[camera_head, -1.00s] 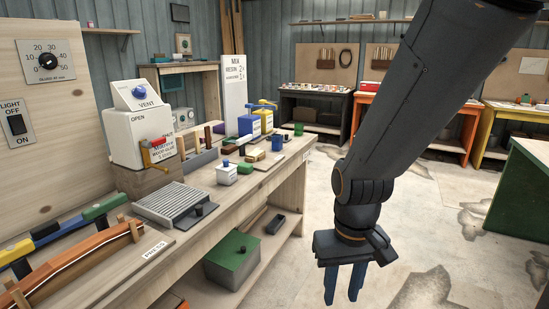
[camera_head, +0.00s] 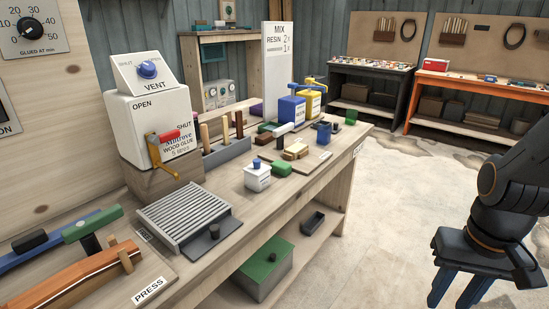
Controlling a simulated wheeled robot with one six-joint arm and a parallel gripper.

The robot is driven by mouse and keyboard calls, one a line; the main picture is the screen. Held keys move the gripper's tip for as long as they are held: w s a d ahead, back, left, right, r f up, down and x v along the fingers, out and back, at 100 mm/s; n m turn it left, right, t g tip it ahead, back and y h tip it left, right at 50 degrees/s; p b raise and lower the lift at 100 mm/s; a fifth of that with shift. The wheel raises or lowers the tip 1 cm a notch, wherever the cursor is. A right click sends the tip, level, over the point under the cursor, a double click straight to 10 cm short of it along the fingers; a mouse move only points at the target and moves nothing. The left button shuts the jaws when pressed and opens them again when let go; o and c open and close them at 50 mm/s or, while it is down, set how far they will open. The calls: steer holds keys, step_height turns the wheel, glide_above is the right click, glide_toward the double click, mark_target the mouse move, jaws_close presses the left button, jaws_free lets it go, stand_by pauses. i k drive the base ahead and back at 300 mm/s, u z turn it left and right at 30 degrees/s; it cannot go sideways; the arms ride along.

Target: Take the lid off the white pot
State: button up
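The small white pot (camera_head: 257,181) stands upright on the wooden workbench (camera_head: 215,275), right of the grey ribbed plate. A blue knob (camera_head: 256,164) shows on its top, and its lid (camera_head: 257,170) appears to be in place. My gripper (camera_head: 455,297) is at the lower right, over the floor and well to the right of the bench. Its blue fingers point down and stand apart with nothing seen between them. The fingertips are partly cut off by the bottom edge.
A grey ribbed plate (camera_head: 183,214) lies left of the pot. The white glue dispenser (camera_head: 150,125) stands behind. A green-lidded box (camera_head: 267,262) sits on the lower shelf.

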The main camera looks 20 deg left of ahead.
mark_target(256, 169)
steer(key=u, duration=0.2)
steer(key=i, duration=0.8)
steer(key=u, duration=0.95)
steer(key=i, duration=0.6)
steer(key=u, duration=0.6)
